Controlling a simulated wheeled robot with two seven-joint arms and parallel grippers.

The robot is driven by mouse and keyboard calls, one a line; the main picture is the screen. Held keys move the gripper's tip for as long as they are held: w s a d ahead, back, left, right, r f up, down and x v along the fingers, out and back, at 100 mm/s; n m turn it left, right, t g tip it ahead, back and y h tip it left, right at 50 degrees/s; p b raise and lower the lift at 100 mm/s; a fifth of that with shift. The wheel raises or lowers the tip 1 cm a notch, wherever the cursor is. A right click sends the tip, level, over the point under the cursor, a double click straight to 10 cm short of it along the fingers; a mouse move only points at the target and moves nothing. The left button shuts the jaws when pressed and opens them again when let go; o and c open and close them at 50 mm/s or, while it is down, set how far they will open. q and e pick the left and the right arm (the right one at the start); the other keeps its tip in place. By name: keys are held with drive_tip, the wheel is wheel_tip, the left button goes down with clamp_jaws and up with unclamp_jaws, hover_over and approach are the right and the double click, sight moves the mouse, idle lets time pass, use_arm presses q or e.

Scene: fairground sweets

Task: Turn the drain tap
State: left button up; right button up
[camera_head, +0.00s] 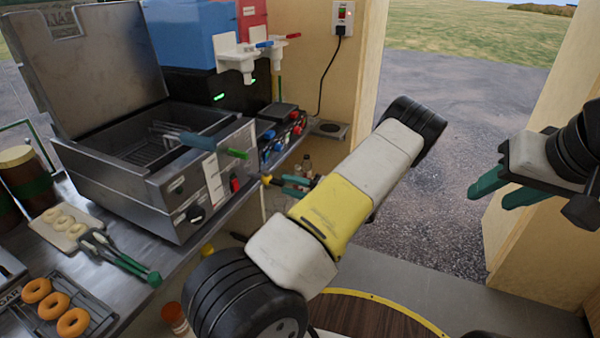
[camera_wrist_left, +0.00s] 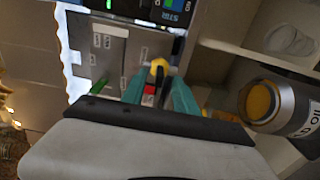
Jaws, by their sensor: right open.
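The drain tap shows as a small yellow end (camera_head: 267,179) just right of the fryer (camera_head: 150,165) in the head view. In the left wrist view the yellow tap (camera_wrist_left: 158,67), with a dark part below it, lies between and beyond my fingertips. My left gripper (camera_head: 297,186) has teal fingers beside the tap. The left wrist view shows these fingers (camera_wrist_left: 160,92) apart, and I see no clear contact. Much of the left gripper and tap is hidden by my arm in the head view. My right gripper (camera_head: 497,187) is open and empty, far to the right.
A metal oil container (camera_wrist_left: 270,105) stands close to the right of my left gripper in the wrist view. Tongs (camera_head: 120,257), a tray of doughnuts (camera_head: 100,312) and the fryer's raised lid (camera_head: 85,65) are at the left. Open ground lies beyond the doorway.

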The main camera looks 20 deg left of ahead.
use_arm(q)
drive_tip(key=d, duration=0.4)
drive_tip(key=shift+s+d, duration=0.15)
drive_tip(key=s+d+r+m+t+h, duration=0.1)
drive_tip(key=s+d+r+m+h, duration=0.3)
drive_tip(key=m, duration=0.8)
drive_tip(key=s+d+r+m+t+h, duration=0.2)
drive_tip(key=s+d+r+m+h, duration=0.2)
drive_tip(key=s+r+m+h, duration=0.5)
drive_tip(key=s+d+r+m+t+h, duration=0.1)
drive_tip(key=s+d+r+m+h, duration=0.3)
drive_tip(key=s+r+m+h, duration=0.3)
drive_tip(key=s+r+m, duration=0.5)
drive_tip(key=r+m, duration=0.2)
drive_tip(key=r, duration=0.1)
drive_tip(key=shift+r+m+t, duration=0.3)
drive_tip(key=shift+s, duration=0.1)
